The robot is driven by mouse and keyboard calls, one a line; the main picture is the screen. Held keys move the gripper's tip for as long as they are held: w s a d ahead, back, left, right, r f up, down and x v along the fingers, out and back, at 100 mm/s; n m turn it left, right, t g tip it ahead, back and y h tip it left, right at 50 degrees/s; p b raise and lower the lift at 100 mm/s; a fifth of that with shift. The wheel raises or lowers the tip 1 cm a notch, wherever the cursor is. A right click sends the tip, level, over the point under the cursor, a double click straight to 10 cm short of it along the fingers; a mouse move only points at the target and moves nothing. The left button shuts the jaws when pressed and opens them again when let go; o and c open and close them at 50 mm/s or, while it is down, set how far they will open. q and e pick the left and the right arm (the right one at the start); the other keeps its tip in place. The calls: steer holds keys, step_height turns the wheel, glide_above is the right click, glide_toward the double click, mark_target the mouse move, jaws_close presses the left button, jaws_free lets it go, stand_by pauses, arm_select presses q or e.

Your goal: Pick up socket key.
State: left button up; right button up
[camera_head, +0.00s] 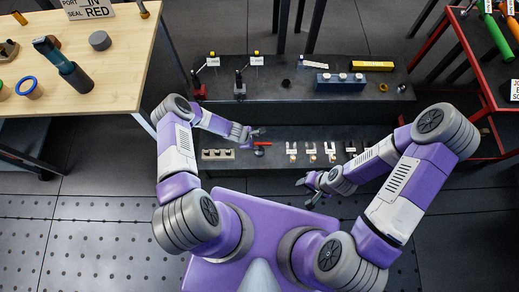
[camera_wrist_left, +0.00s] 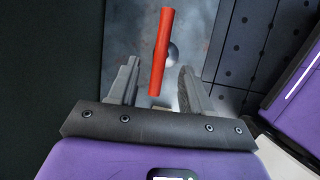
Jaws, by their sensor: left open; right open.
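The likely socket key shows as a short red bar (camera_head: 262,144) beside a dark round part on the low dark bench. In the left wrist view the red bar (camera_wrist_left: 162,45) runs lengthwise, with a grey rounded part partly hidden behind it. My left gripper (camera_head: 258,134) is just beside the red bar. In its wrist view the open fingers (camera_wrist_left: 158,82) stand on either side of the bar's near end, with gaps on both sides. I cannot tell how deep the bar sits between them. My right gripper (camera_head: 304,191) is open and empty in front of the bench.
The low bench (camera_head: 275,160) carries a beige block (camera_head: 218,154) at left and several white fork-shaped parts (camera_head: 311,151) at right. A higher dark shelf (camera_head: 300,92) stands behind. A wooden table (camera_head: 122,75) is at left and a red-framed rack (camera_head: 478,55) at right.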

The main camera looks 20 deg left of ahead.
mark_target(259, 143)
arm_select(q)
steer(key=b+x, duration=0.2)
steer(key=x, duration=0.2)
steer(key=shift+w+d+f, duration=0.1)
steer(key=shift+f, duration=0.2)
jaws_close()
steer(key=shift+r, duration=0.1)
